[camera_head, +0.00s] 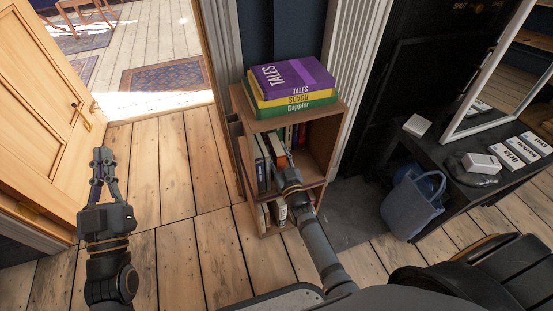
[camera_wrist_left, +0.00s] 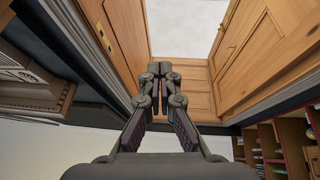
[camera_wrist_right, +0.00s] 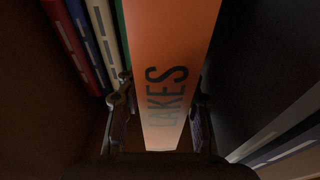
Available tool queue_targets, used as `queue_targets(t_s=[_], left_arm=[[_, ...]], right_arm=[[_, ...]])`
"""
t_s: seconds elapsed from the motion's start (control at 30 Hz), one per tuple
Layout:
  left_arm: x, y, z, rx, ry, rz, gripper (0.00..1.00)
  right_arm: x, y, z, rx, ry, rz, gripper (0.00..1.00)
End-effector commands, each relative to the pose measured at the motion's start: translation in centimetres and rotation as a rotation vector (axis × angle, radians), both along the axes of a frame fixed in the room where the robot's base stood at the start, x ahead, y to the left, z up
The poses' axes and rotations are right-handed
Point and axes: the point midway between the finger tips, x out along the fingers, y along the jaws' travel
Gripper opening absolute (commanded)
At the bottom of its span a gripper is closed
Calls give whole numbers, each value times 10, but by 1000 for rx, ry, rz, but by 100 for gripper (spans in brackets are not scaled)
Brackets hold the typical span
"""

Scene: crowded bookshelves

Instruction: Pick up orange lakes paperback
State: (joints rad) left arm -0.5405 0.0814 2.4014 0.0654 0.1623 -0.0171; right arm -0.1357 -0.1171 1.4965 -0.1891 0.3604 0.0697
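The orange lakes paperback (camera_wrist_right: 170,75) stands between the fingers of my right gripper (camera_wrist_right: 160,85) in the right wrist view, its dark LAKES lettering facing me. In the head view the orange book (camera_head: 278,152) shows in the upper compartment of the small bookcase, just beyond my right gripper (camera_head: 290,176). My left gripper (camera_head: 103,155) is over the floor at the left, away from the bookcase. In the left wrist view its fingertips (camera_wrist_left: 160,70) are together and empty.
Several upright books (camera_wrist_right: 90,40) stand close on the left in the right wrist view. The wooden bookcase (camera_head: 247,113) has a purple Tales book (camera_head: 292,73) stacked on top. A blue-grey basket (camera_head: 410,208) and a dark table (camera_head: 445,165) are to the right.

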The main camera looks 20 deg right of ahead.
Motion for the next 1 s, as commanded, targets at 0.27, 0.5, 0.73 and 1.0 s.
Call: queue_targets(t_s=[0.27, 0.5, 0.73, 1.0], left_arm=[[0, 0, -1, 0, 2, 0, 0], [0, 0, -1, 0, 4, 0, 0], [2, 0, -5, -2, 28, 0, 0], [10, 0, -63, -6, 268, 0, 0]], right_arm=[[0, 0, 0, 0, 0, 0, 0], [0, 0, 1, 0, -1, 0, 0], [-1, 0, 2, 0, -1, 0, 0], [-3, 0, 9, 0, -2, 0, 0]])
